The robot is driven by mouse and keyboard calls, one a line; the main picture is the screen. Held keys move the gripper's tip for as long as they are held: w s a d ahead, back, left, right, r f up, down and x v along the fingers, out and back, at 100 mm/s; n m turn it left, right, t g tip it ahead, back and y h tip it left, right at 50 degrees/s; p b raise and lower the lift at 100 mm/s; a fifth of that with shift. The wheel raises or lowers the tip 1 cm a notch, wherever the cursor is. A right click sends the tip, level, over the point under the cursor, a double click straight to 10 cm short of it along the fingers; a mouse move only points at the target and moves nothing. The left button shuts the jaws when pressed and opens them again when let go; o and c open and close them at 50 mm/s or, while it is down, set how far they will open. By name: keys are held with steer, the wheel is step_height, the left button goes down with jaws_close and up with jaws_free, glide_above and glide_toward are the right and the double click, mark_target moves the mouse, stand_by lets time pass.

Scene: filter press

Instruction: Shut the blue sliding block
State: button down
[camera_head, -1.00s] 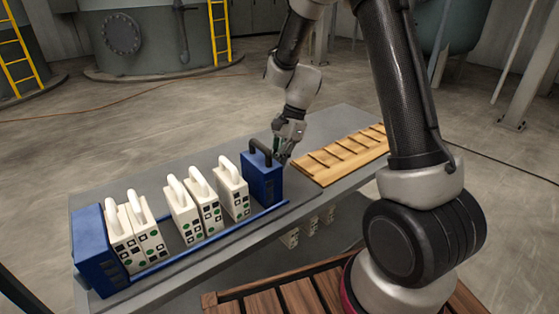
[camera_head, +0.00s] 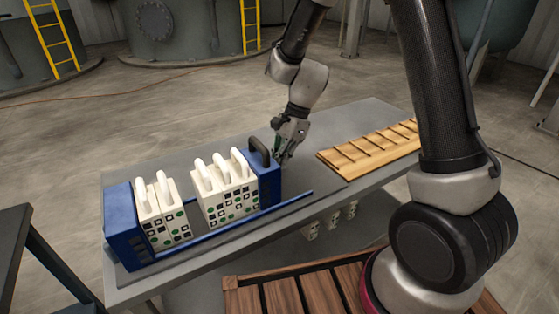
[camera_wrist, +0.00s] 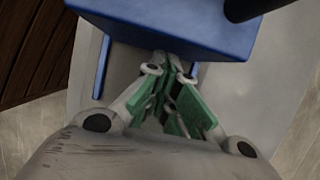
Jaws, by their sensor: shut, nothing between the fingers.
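The blue sliding block (camera_head: 268,184) with its black handle stands upright on the blue rails (camera_head: 262,212) at the right of the row of white plates. It touches or nearly touches a group of several white plates (camera_head: 226,192). A gap lies between that group and two more white plates (camera_head: 163,214) beside the blue fixed end block (camera_head: 125,228) at the left. My gripper (camera_head: 282,160) is shut and empty at the block's right side. In the wrist view my gripper's fingertips (camera_wrist: 170,62) are against or very near the face of the blue block (camera_wrist: 175,28).
A wooden slatted rack (camera_head: 370,146) lies on the grey table (camera_head: 330,127) to the right of the press. The rails run on bare to the right of the block. A brown slatted platform (camera_head: 305,287) is below the table's front edge.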

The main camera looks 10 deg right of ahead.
steer(key=w+d+r, duration=0.2)
steer(key=d+r, duration=0.6)
steer(key=r, duration=0.1)
steer(key=d+f+m+y, duration=0.1)
steer(key=d+f+m, duration=0.25)
steer(key=d, duration=0.35)
steer(key=s+a+f+n+y, duration=0.1)
steer(key=a+f, duration=0.1)
steer(key=a, duration=0.1)
steer(key=s+a+f+n+g+y, duration=0.1)
steer(key=s+a+f, duration=0.1)
steer(key=a, duration=0.1)
steer(key=s+a+f+n+y, duration=0.1)
steer(key=a+f, duration=0.1)
steer(key=a, duration=0.1)
steer(key=shift+s+n, duration=0.15)
steer(key=shift+n, duration=0.1)
steer(key=a, duration=0.2)
steer(key=s+a, duration=0.1)
steer(key=shift+a+f, duration=0.2)
steer(key=shift+f, duration=0.05)
steer(key=shift+s+a, duration=0.15)
steer(key=shift+a, duration=0.35)
